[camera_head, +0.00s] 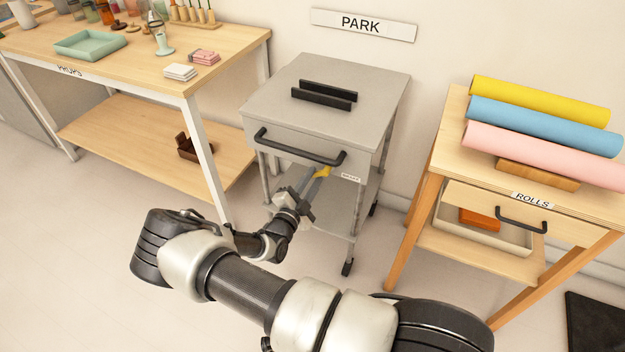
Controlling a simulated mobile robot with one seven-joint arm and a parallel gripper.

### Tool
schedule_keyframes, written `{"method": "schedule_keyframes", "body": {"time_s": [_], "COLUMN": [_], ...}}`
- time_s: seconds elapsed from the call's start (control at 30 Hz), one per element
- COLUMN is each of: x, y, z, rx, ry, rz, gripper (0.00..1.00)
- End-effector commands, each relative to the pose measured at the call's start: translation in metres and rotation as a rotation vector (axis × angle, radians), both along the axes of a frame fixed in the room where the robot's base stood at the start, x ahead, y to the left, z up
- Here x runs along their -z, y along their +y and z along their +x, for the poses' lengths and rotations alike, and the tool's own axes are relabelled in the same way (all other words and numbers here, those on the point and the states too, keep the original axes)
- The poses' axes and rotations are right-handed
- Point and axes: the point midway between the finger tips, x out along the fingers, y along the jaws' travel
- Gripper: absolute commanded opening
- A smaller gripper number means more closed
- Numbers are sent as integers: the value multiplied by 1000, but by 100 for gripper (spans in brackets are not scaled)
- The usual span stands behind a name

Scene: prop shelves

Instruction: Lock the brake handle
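The brake handle is a small yellow lever (323,171) under the front edge of the grey cart (290,100), left of a small white label (350,178) that seems to read BRAKE. My gripper (308,183) is in front of the cart, with its fingers reaching up toward the lever. The fingertips are at or very close to the lever's lower left side. Contact and finger spacing are too small to make out.
The cart's black bar handle (300,150) is just above my gripper. The PROPS table (120,65) stands left and the ROLLS table (470,185) right, with a drawer handle (522,219). Cart castors reach the floor near my arm. Floor at left is clear.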

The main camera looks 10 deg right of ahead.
Motion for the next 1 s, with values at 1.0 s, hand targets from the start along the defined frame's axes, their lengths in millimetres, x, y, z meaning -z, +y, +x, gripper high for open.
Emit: {"method": "schedule_keyframes", "body": {"time_s": [1.0], "x": [-1], "y": [91], "z": [-124], "rx": [-1], "ry": [0], "rz": [1], "gripper": [22]}}
